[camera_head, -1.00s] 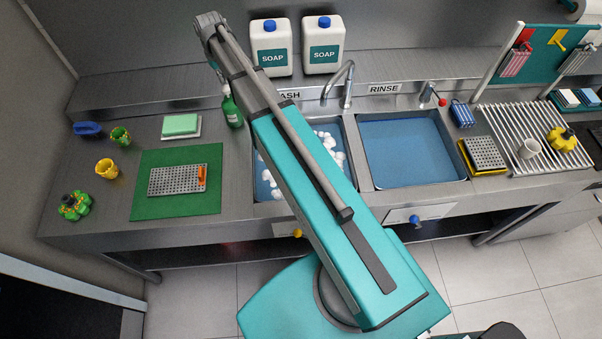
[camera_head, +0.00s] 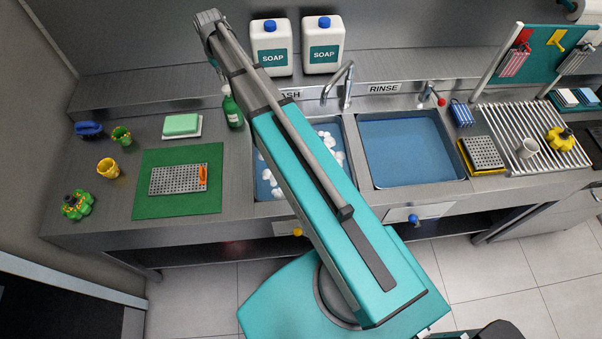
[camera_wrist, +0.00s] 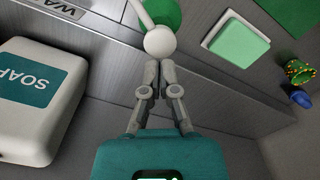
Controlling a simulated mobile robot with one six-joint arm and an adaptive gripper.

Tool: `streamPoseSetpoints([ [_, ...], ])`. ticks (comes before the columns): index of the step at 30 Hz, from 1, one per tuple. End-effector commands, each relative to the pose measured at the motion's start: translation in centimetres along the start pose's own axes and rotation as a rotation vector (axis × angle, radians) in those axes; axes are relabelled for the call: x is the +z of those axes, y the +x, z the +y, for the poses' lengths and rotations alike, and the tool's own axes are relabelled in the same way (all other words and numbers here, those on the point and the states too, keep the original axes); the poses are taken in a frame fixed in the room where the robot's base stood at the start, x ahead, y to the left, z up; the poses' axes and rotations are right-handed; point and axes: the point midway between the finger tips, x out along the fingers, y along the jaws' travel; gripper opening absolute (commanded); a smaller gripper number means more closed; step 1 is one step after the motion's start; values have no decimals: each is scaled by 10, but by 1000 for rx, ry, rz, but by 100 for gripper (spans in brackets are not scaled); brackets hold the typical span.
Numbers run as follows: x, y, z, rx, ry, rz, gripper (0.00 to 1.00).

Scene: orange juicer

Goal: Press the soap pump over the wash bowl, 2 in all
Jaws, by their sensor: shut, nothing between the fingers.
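The soap pump is a green bottle (camera_head: 233,112) with a white pump head (camera_head: 226,90), upright on the counter left of the wash bowl. In the wrist view the round white pump head (camera_wrist: 158,42) lies just beyond the tips of my gripper (camera_wrist: 158,66), with the green bottle (camera_wrist: 162,14) partly behind it. My gripper is shut and empty; I cannot tell whether it touches the pump head. The wash bowl (camera_head: 350,145) holds blue water and white foam and is partly hidden by my arm.
Two white soap jugs (camera_head: 271,50) (camera_head: 323,47) stand on the back ledge; one is close left in the wrist view (camera_wrist: 35,100). A faucet (camera_head: 340,85) rises behind the bowls. The rinse bowl (camera_head: 467,165) lies right, and a green sponge (camera_head: 182,124) left of the bottle.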

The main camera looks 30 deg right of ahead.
Motion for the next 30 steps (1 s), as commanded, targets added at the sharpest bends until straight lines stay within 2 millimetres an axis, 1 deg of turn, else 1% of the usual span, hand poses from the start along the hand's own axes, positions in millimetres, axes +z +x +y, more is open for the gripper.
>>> streamPoseSetpoints([
  [1, 0, -7, 0, 0, 0, 0, 0],
  [3, 0, -13, 0, 0, 0, 0, 0],
  [18, 0, -48, 0, 0, 0, 0, 0],
  [23, 0, -53, 0, 0, 0, 0, 0],
  [30, 0, -53, 0, 0, 0, 0, 0],
])
